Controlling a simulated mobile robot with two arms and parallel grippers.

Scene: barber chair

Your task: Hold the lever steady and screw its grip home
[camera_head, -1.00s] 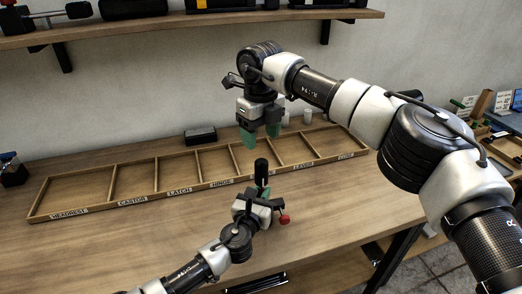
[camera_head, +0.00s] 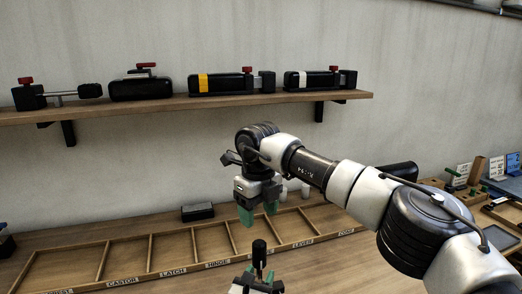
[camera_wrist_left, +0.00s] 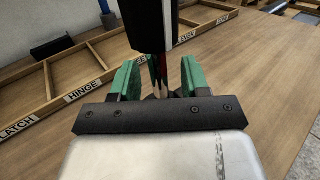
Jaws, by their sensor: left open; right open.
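The lever shows as a black grip (camera_head: 259,252) standing upright above my left gripper in the head view. In the left wrist view the black grip (camera_wrist_left: 152,22) fills the top middle, with a thin metal rod and some red below it. My left gripper (camera_wrist_left: 160,82) is open, with its green fingers on either side of the rod and gaps showing. In the head view my left gripper (camera_head: 258,282) is at the bottom edge, partly cut off. My right gripper (camera_head: 258,214) is open and empty, pointing down above and behind the grip. How far the grip is threaded cannot be seen.
A labelled wooden tray (camera_head: 170,272) with empty compartments lies behind the lever. A small black box (camera_head: 197,212) and white cylinders (camera_head: 283,193) stand behind it. A wall shelf (camera_head: 190,105) carries several black devices. Bins and cards (camera_head: 480,175) are at the right.

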